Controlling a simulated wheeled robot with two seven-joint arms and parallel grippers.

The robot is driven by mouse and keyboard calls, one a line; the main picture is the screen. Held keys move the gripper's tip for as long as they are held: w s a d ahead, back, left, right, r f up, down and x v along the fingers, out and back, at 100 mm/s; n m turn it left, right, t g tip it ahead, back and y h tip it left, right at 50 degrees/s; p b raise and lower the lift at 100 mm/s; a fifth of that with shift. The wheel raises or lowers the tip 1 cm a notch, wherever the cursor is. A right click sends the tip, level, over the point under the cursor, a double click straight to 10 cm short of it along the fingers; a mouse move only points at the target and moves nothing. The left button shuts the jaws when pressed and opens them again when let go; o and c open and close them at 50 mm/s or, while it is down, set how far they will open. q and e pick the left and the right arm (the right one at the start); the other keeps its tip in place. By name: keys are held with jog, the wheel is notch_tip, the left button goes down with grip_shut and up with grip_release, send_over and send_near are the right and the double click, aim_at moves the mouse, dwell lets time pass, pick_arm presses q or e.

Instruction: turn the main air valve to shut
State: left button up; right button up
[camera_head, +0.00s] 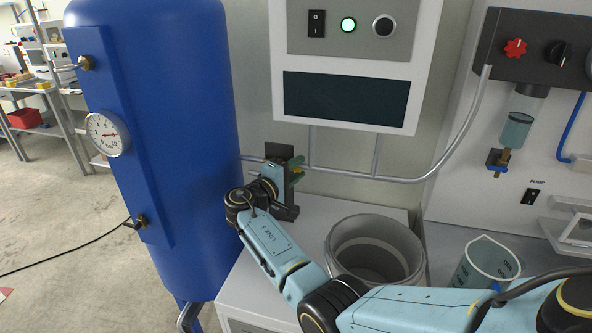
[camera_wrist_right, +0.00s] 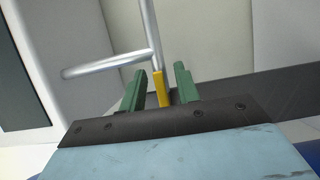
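A yellow lever (camera_wrist_right: 159,88), which looks like the handle of the main air valve, shows in the right wrist view near the meeting of metal pipes. It lies between the two green fingers of my right gripper (camera_wrist_right: 160,72), with a visible gap on the right side. The fingers are apart and do not look closed on it. In the head view my right gripper (camera_head: 297,170) is at the pipe, right of the blue tank; the valve body is mostly hidden behind it. My left gripper is not in view.
The blue tank (camera_head: 190,130) with a gauge (camera_head: 107,134) stands left of my right gripper. A control box (camera_head: 345,105) hangs above, and the pipe (camera_head: 400,180) runs right. A grey bucket (camera_head: 342,250) and a clear jug (camera_head: 470,275) stand near my right arm.

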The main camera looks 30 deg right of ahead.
grip_shut()
